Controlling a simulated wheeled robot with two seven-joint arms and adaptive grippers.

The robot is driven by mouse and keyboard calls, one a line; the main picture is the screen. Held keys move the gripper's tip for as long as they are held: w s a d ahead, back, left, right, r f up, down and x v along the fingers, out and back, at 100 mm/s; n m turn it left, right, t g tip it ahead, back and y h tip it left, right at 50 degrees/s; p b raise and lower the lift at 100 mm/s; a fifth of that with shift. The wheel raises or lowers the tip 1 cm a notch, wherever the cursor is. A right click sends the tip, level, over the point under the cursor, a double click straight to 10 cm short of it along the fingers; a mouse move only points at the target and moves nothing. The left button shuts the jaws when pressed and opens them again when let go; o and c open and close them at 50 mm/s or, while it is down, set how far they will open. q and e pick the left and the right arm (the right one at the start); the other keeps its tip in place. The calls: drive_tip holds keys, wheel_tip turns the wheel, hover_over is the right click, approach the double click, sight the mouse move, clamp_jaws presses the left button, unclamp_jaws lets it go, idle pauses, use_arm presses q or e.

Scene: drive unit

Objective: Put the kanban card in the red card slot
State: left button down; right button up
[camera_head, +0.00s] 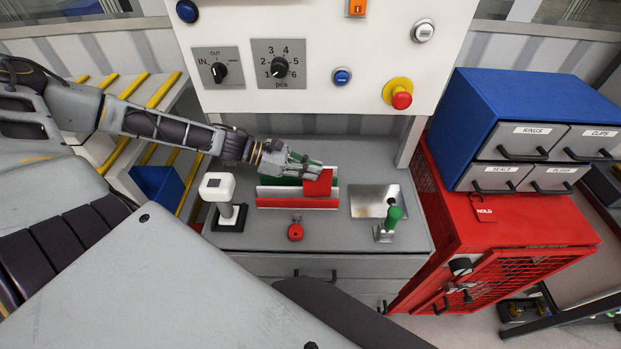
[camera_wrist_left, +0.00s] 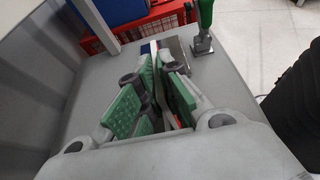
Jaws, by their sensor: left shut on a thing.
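My left gripper (camera_head: 302,166) is shut on the red kanban card (camera_head: 319,184) and holds it upright at the right part of the card rack. The red card slot (camera_head: 275,202) is the front one, with a white edge; a green slot (camera_head: 268,181) lies behind it. The card's lower edge overlaps the red slot in the head view; I cannot tell whether it is inside or above. In the left wrist view, the green-padded fingers (camera_wrist_left: 162,72) close around the card, which shows only as a thin edge. My right gripper is not in view.
A white-topped lever (camera_head: 224,197) stands left of the rack. A red knob (camera_head: 295,231) sits in front. A metal plate (camera_head: 371,200) and green-handled lever (camera_head: 392,217) stand right. The control panel (camera_head: 320,110) rises behind. A red cabinet (camera_head: 520,225) is at right.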

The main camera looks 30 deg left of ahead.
sight(317, 183)
use_arm(q)
drive_tip(key=shift+f, duration=0.1)
idle(0.3)
drive_tip(key=shift+f+b, duration=0.95)
drive_tip(key=shift+f, duration=0.95)
drive_tip(key=c, duration=1.6)
unclamp_jaws()
drive_tip(key=shift+r, duration=0.2)
drive_tip(key=shift+a+r, duration=0.1)
